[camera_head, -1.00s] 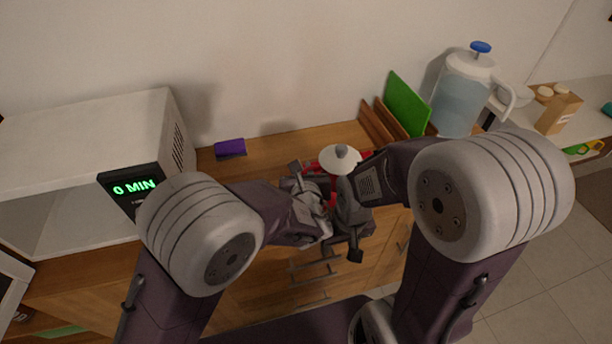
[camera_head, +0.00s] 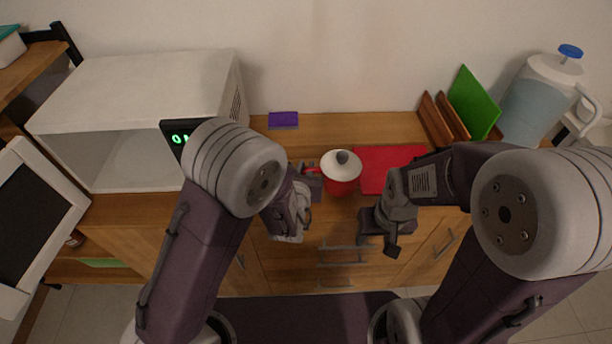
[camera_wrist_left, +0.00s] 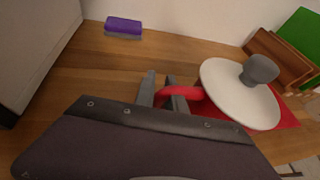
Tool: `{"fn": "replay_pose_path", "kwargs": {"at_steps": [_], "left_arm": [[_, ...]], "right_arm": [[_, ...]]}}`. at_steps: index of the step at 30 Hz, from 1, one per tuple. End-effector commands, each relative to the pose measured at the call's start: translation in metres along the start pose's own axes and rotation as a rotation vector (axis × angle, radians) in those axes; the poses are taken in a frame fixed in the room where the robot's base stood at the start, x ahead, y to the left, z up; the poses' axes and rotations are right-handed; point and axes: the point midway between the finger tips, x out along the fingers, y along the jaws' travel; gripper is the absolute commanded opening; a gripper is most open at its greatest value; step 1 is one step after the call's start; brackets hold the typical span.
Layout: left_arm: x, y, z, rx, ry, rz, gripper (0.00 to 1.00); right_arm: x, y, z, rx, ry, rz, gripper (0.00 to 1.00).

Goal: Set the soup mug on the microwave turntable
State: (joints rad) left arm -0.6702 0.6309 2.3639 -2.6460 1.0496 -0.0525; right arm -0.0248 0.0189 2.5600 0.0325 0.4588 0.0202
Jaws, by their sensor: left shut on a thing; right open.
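The soup mug (camera_head: 340,186) is red with a white lid (camera_head: 334,164) and a grey knob, upright at the front of the wooden counter. My left gripper (camera_head: 308,180) is shut on its red handle, which shows between the fingers in the left wrist view (camera_wrist_left: 184,94). The lid (camera_wrist_left: 232,92) hides most of the mug there. My right gripper (camera_head: 380,232) is open and empty, to the right of the mug and apart from it. The microwave (camera_head: 140,85) stands at the left with its door (camera_head: 72,215) swung open. I cannot make out the turntable inside.
A red mat (camera_head: 392,160) lies right of the mug. A purple-topped sponge (camera_head: 283,119) lies at the back wall. Green and brown boards (camera_head: 474,103) and a water jug (camera_head: 540,98) stand at the right. The counter between microwave and mug is mostly clear.

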Motion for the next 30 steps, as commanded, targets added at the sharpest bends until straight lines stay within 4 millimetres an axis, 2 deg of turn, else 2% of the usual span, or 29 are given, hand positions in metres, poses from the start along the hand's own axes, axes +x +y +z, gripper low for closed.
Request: {"fn": "replay_pose_path", "kwargs": {"at_steps": [1, 5, 17, 18, 20, 30], "left_arm": [[0.004, 0.0, -0.012, 0.002, 0.004, 0.001, 0.0], [0.011, 0.0, -0.028, 0.002, 0.002, 0.0, 0.0], [0.014, 0.0, -0.033, 0.0, -0.002, 0.0, 0.0], [0.013, 0.001, -0.034, 0.002, 0.003, 0.0, 0.23], [0.013, 0.001, -0.033, 0.002, 0.003, 0.001, 0.37], [0.011, 0.001, -0.029, 0.002, 0.003, 0.001, 0.37]], "right_arm": [[0.003, 0.0, 0.0, 0.0, 0.0, 0.0, 0.53], [0.005, 0.0, 0.001, 0.0, 0.0, 0.0, 0.53], [0.009, 0.0, 0.001, 0.0, 0.0, 0.0, 0.53], [0.008, 0.0, 0.001, 0.0, 0.0, 0.0, 0.53], [0.008, 0.0, 0.001, 0.0, 0.0, 0.0, 0.53], [0.002, 0.0, 0.0, 0.0, 0.0, 0.0, 0.53]]}}
